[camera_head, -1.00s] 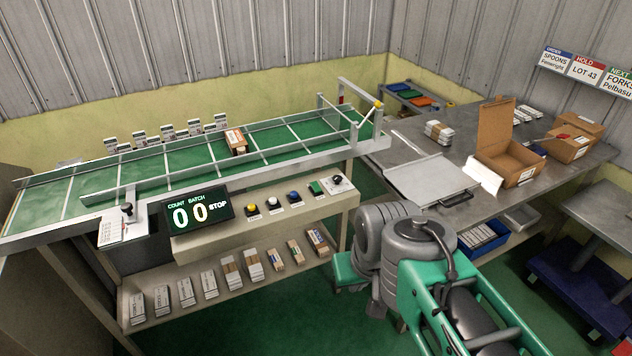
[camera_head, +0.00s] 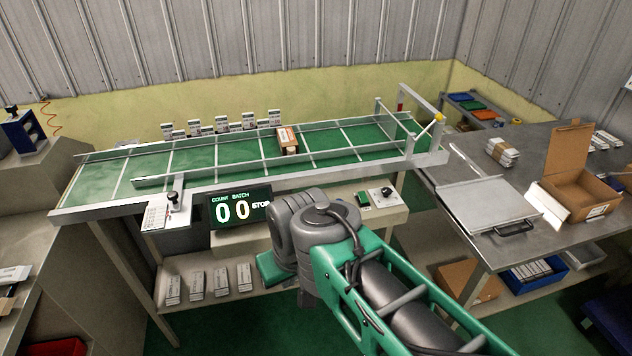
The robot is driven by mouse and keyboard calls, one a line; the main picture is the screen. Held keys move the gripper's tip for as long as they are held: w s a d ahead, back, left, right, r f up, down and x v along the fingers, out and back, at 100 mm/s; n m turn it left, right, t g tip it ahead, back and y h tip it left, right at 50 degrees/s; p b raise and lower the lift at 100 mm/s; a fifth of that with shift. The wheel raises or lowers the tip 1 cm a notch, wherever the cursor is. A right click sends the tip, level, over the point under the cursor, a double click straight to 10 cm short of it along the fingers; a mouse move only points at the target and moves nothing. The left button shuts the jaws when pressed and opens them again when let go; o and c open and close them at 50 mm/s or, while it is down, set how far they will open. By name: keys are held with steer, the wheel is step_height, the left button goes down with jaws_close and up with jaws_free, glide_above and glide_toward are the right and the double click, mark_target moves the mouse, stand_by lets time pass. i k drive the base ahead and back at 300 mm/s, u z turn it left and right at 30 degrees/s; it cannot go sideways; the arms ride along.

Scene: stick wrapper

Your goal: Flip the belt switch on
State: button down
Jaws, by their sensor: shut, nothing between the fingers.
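The green conveyor belt (camera_head: 235,165) runs along the back wall in the head view, with one small brown and white box (camera_head: 287,140) on it. The display (camera_head: 240,207) below its front edge reads count 0, batch 0 and STOP. A control panel (camera_head: 390,212) at the right carries a green switch (camera_head: 363,200) and a black dial (camera_head: 382,193); I cannot tell for sure which control is the belt switch. A black-knobbed lever (camera_head: 172,202) stands on a white plate left of the display. My arm covers the panel's middle. My gripper's fingers do not show.
A steel table (camera_head: 500,250) at the right holds a grey tray (camera_head: 487,205), an open carton (camera_head: 580,185) and white packs (camera_head: 502,152). White packs stand on the shelf below the belt. A bench with a blue device (camera_head: 20,132) is at the left.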

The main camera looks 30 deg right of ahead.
mark_target(362, 196)
steer(key=u, duration=0.1)
steer(key=i, duration=0.95)
steer(key=z, duration=0.6)
